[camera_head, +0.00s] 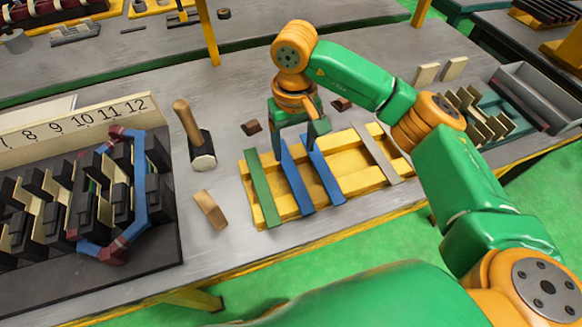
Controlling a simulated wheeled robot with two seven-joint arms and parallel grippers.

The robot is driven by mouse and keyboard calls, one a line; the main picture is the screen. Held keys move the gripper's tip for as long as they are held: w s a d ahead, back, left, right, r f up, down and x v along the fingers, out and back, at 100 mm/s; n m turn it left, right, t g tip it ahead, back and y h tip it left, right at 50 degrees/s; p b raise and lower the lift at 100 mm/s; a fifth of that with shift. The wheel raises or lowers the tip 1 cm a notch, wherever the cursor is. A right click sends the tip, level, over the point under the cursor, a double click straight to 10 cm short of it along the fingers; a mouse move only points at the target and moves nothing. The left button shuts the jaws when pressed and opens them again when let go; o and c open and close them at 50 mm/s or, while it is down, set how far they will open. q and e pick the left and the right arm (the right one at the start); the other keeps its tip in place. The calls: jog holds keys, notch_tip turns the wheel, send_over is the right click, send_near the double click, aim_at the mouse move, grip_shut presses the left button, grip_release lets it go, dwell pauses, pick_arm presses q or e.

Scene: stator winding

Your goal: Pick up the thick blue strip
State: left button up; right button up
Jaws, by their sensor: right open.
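Two blue strips lie side by side across a yellow rack on the table: a left blue strip (297,180) and a right blue strip (326,174). I cannot clearly tell which one is the thick one. My right gripper (298,138) is open, with its fingers pointing down over the far ends of the blue strips, and it partly hides them. I cannot tell whether the fingers touch a strip. The yellow rack (351,183) also bears a green strip (262,188) at its left and a grey strip (378,153) to the right. My left gripper is out of view.
A mallet (201,150) stands left of the rack, with a tan block (210,209) near it. A stator (135,195) with blue coil fills the left. A grey bin (535,95) is at the right. Bare table lies between mallet and rack.

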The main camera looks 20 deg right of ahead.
aim_at(291, 170)
jog(key=f, duration=0.1)
jog(key=f+p, duration=0.1)
jog(key=f, duration=0.1)
jog(key=a+f+p, duration=0.1)
jog(key=shift+s+f, duration=0.2)
jog(key=shift+s, duration=0.2)
jog(key=shift+w+f, duration=0.15)
jog(key=shift+f, duration=0.25)
jog(key=shift+r, duration=0.1)
grip_shut()
